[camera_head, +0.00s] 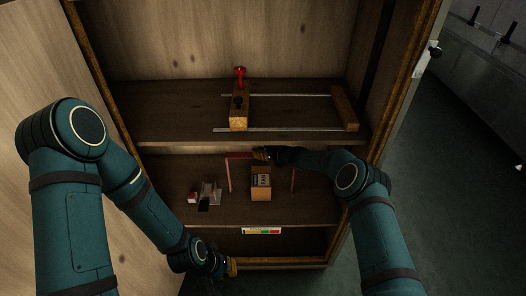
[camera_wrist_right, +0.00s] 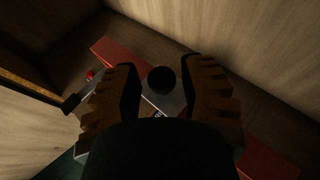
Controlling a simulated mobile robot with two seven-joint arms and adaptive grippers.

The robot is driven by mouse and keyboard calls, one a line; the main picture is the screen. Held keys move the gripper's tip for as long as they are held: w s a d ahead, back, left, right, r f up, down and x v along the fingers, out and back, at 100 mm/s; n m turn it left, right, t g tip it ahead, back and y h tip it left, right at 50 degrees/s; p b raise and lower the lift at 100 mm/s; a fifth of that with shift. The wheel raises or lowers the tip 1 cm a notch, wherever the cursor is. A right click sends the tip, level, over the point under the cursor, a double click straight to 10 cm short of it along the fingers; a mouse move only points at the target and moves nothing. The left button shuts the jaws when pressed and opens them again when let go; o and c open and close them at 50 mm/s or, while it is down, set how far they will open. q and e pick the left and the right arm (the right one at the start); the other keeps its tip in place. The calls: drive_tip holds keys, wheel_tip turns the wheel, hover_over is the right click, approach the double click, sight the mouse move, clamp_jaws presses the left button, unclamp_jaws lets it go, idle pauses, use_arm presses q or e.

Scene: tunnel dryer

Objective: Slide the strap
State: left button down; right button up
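A red bar (camera_head: 238,155) on thin red posts stands on the lower shelf; it also runs diagonally in the right wrist view (camera_wrist_right: 112,58). A grey piece with a round black knob (camera_wrist_right: 160,80) sits at the bar between my right fingers. No part is clearly recognisable as a strap. My right gripper (camera_head: 260,155) is at the bar's middle, hiding part of it. In the wrist view its fingers (camera_wrist_right: 164,72) are apart, either side of the knob, with narrow gaps visible. My left gripper (camera_head: 232,266) is low by the cabinet's bottom edge, away from the bar; its opening is too small to judge.
A cardboard box (camera_head: 261,185) stands beneath the bar. A grey device (camera_head: 210,192) and a small red-and-white item (camera_head: 192,197) are left of it. Cabinet side walls flank the shelves.

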drive_tip(key=shift+o, duration=0.7)
drive_tip(key=shift+f, duration=0.15)
drive_tip(key=shift+s+d, duration=0.1)
drive_tip(key=shift+d, duration=0.05)
drive_tip(key=shift+s+d, duration=0.15)
drive_tip(key=shift+d, duration=0.05)
drive_tip(key=v, duration=0.6)
drive_tip(key=shift+s+r, duration=0.3)
drive_tip(key=shift+d, duration=0.15)
